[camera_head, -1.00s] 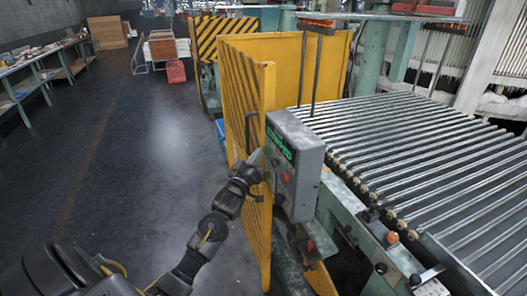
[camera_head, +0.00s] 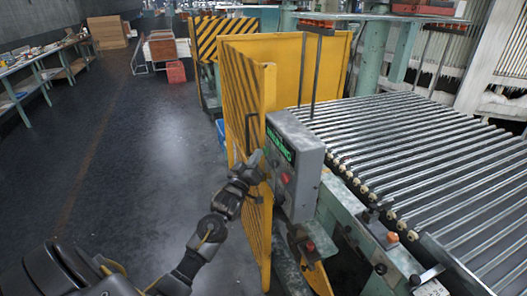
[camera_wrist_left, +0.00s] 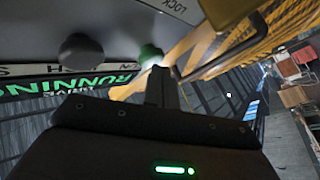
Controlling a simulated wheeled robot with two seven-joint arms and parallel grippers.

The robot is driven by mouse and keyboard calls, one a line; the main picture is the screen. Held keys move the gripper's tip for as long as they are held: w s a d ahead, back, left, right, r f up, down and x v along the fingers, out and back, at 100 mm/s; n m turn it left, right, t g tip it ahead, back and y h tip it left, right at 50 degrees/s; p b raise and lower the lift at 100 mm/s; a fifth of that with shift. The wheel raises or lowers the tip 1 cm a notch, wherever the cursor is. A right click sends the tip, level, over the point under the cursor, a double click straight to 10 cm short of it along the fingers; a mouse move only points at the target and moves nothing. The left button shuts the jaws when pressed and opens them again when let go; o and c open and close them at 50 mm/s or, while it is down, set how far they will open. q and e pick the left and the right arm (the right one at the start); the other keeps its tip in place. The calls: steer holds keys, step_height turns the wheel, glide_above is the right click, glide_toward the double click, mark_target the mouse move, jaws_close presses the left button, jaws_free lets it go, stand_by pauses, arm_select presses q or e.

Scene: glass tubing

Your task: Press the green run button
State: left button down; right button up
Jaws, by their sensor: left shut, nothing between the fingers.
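The grey control box (camera_head: 309,160) stands at the end of the roller conveyor, with a lit green display (camera_head: 280,144). In the left wrist view the display (camera_wrist_left: 68,86) reads "RUNNING". The green button (camera_wrist_left: 150,54) shows there beside a dark round knob (camera_wrist_left: 81,51); in the head view I cannot make the button out. My left gripper (camera_head: 256,159) is at the left front of the box, shut and empty. Its fingertips (camera_wrist_left: 160,78) are very close to the green button; I cannot tell whether they touch. My right gripper is not in view.
A red button (camera_head: 286,178) sits lower on the box. A yellow guard panel (camera_head: 243,100) stands left of the box, close to my left arm. The roller conveyor (camera_head: 430,150) fills the right. The floor (camera_head: 140,160) at left is mostly clear.

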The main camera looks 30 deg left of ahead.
arm_select(q)
steer(key=shift+s+a, duration=0.3)
steer(key=shift+s, duration=0.15)
